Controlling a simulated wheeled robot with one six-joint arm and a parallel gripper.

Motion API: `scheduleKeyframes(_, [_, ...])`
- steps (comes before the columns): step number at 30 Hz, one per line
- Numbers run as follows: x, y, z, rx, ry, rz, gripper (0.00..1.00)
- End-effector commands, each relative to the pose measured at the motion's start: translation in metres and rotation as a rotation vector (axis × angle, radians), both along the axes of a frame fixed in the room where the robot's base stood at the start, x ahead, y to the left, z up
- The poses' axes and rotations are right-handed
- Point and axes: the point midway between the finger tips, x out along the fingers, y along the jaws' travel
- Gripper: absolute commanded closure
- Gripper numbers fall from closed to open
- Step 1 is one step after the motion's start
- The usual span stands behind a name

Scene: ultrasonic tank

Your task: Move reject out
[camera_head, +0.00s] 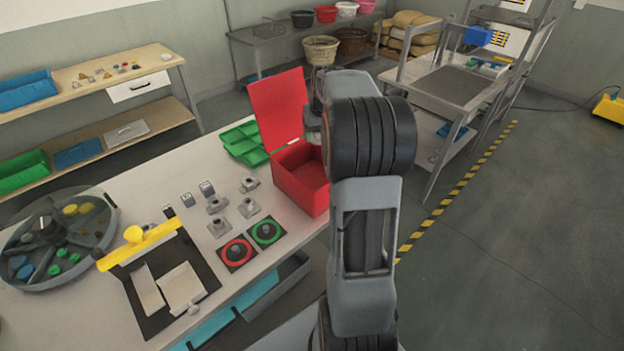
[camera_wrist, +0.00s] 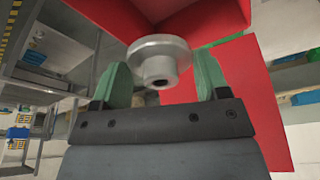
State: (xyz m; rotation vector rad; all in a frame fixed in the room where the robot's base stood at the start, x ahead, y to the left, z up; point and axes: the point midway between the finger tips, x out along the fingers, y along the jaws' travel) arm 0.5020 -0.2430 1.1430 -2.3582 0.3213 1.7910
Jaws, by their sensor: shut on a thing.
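My gripper (camera_wrist: 162,78) shows in the wrist view, with green fingertips on either side of a grey metal flanged part (camera_wrist: 160,48). It is shut on this part, which has a wide round flange and a narrower neck with a hole. The red box (camera_head: 296,187) stands at the table's right end with its lid (camera_head: 278,108) raised. In the head view my arm covers the box's right side and most of my gripper, so the height of the part over the box cannot be told.
A red-ringed pad (camera_head: 233,264) and a green-ringed pad (camera_head: 281,233) lie in front of the box. Several grey parts (camera_head: 249,207) stand behind them. A green tray (camera_head: 240,137) lies left of the lid. A round divided tray (camera_head: 88,196) and a yellow-handled fixture (camera_head: 160,233) stand left.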

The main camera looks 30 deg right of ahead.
Motion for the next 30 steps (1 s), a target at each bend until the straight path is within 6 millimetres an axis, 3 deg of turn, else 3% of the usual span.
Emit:
scheduleKeyframes(1, [0.000,0.000,-0.011,0.001,0.001,-0.001,0.58])
scheduleKeyframes(7, [-0.001,-0.001,-0.030,0.001,0.001,-0.003,0.58])
scheduleKeyframes(18, [-0.001,-0.002,-0.033,0.000,0.000,-0.004,0.58])
scheduleKeyframes(19, [-0.001,-0.002,-0.033,0.000,0.000,-0.004,0.30])
scheduleKeyframes(27, [-0.001,-0.002,-0.033,0.000,0.000,-0.004,0.04])
scheduleKeyframes(30, [-0.001,-0.002,-0.034,0.000,0.000,-0.004,0.02])
